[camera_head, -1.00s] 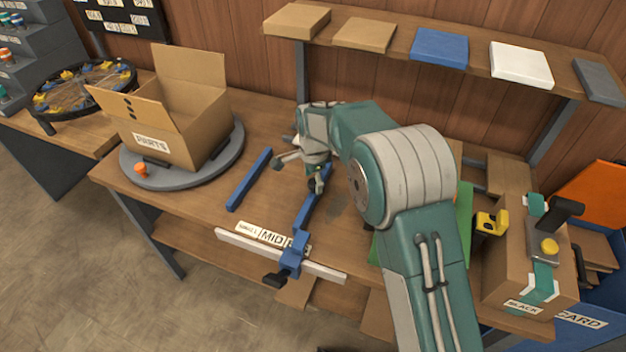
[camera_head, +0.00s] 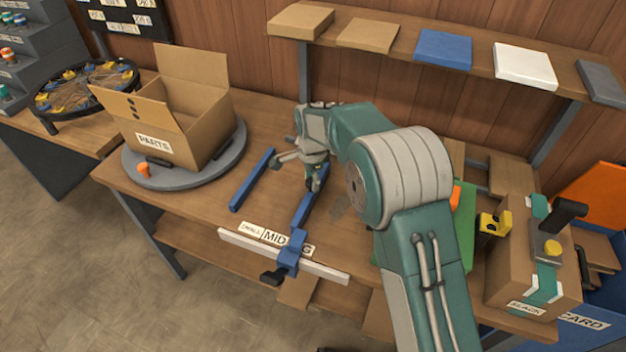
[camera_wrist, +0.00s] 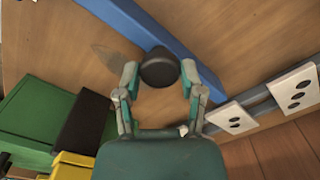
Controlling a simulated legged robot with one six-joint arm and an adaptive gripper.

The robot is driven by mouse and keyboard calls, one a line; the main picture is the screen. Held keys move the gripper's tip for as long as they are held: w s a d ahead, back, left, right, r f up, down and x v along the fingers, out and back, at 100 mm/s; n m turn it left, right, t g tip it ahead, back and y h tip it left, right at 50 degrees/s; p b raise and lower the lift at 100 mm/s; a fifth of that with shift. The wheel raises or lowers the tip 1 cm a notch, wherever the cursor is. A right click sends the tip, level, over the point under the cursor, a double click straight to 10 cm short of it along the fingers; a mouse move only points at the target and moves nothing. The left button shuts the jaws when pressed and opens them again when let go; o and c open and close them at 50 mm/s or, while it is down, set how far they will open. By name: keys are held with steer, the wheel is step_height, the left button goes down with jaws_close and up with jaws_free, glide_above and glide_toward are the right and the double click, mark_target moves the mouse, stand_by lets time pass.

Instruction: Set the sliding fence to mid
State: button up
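The sliding fence (camera_head: 311,206) is a blue bar with a blue clamp block (camera_head: 291,252) on a white rail (camera_head: 250,246). Its block stands in front of the BIG label (camera_head: 306,249), covering part of it, right of the MID label (camera_head: 275,238). My gripper (camera_head: 314,184) is low over the far part of the fence. In the wrist view my gripper (camera_wrist: 160,78) has its fingers on both sides of a black round knob (camera_wrist: 160,69) beside the blue bar (camera_wrist: 165,35), seemingly touching it. The knob is mostly hidden by my gripper in the head view.
A second blue bar (camera_head: 252,179) lies left of the fence. An open PARTS box (camera_head: 185,138) stands on a grey turntable (camera_head: 225,158) further left. Green (camera_wrist: 40,118) and yellow (camera_wrist: 72,165) items lie near my gripper. A shelf (camera_head: 392,58) runs behind.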

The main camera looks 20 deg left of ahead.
steer(key=o, duration=0.4)
steer(key=shift+d+f, duration=0.1)
steer(key=shift+f, duration=0.1)
steer(key=shift+c, duration=0.2)
steer(key=shift+d+r, duration=0.1)
steer(key=shift+d, duration=0.05)
step_height(320, 180, up, 12)
steer(key=shift+w, duration=0.1)
